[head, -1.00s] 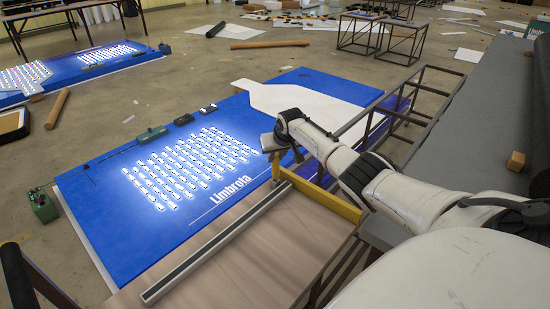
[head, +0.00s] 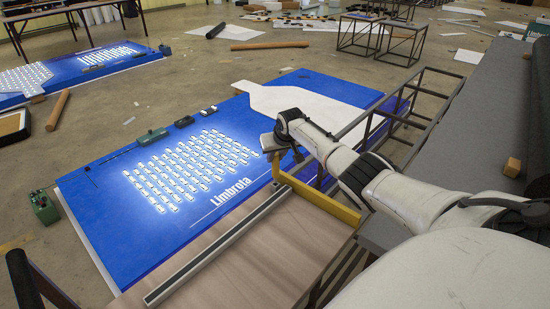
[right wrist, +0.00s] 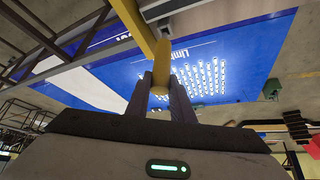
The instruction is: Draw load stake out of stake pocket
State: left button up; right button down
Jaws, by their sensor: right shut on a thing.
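The load stake is a yellow bar (right wrist: 160,66), seen nearly end-on in the right wrist view. My right gripper (right wrist: 161,84) is shut on it, with one dark finger on each side. A short yellow upright (head: 276,170) shows just below the gripper there. The fingers and the stake pocket are hard to make out, and I cannot tell how deep the stake sits. My left gripper is not in view.
A blue lit panel (head: 120,230) marked "Limbrota" lies left of the rail. A wooden tabletop (head: 275,255) with a long metal strip (head: 215,248) is in front. A dark metal frame (head: 425,105) stands behind my right arm. A grey surface (head: 480,110) lies at right.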

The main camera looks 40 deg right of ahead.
jog(key=shift+r+p, duration=0.4)
jog(key=shift+r, duration=0.25)
jog(key=shift+r+p, duration=1.95)
jog(key=shift+s+f, duration=0.1)
